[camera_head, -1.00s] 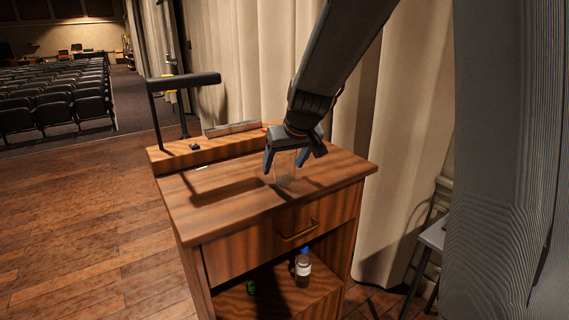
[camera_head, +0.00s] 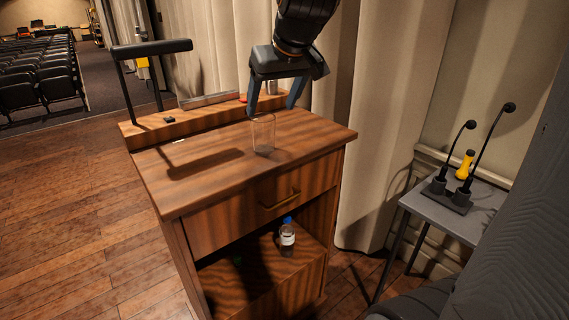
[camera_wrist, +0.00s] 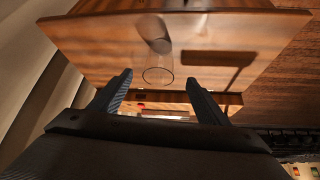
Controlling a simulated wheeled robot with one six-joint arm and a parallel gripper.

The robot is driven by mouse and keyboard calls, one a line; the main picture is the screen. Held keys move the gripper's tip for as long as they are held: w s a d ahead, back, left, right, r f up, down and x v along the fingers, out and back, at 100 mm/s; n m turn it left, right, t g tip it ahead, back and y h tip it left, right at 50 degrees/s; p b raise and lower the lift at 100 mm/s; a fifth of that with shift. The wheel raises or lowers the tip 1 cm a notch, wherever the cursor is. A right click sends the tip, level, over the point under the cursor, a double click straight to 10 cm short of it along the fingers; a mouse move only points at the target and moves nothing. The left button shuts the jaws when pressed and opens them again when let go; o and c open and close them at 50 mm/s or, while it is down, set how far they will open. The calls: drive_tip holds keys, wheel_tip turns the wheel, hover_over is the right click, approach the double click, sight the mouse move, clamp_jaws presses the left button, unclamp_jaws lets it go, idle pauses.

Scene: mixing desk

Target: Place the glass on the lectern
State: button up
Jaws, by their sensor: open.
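The clear glass (camera_head: 263,134) stands upright on the wooden top of the lectern (camera_head: 215,172), near its right side. In the wrist view the glass shows as a faint outline with a round rim (camera_wrist: 158,76), ahead of the fingertips. My gripper (camera_head: 271,108) is open and empty, above and behind the glass in the head view. Its two fingers (camera_wrist: 160,82) are spread wide in the wrist view, with nothing between them. The fingertips look apart from the glass, though the exact gap is hard to judge.
A black lamp (camera_head: 150,48) stands on the lectern's back ledge. A bottle with a blue cap (camera_head: 287,238) is on the shelf below the drawer. A grey side table (camera_head: 470,222) at the right holds two black microphones and a yellow object. The lectern's front left top is clear.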

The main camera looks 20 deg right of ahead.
drive_tip(key=s+f+m+g, duration=0.1)
drive_tip(key=s+f+g, duration=0.4)
drive_tip(key=s+f, duration=1.3)
wheel_tip(320, 180, down, 5)
drive_tip(key=shift+s+a+r+g+h, duration=0.15)
drive_tip(key=shift+s+a+g+h, duration=0.15)
drive_tip(key=shift+s+a+h, duration=0.1)
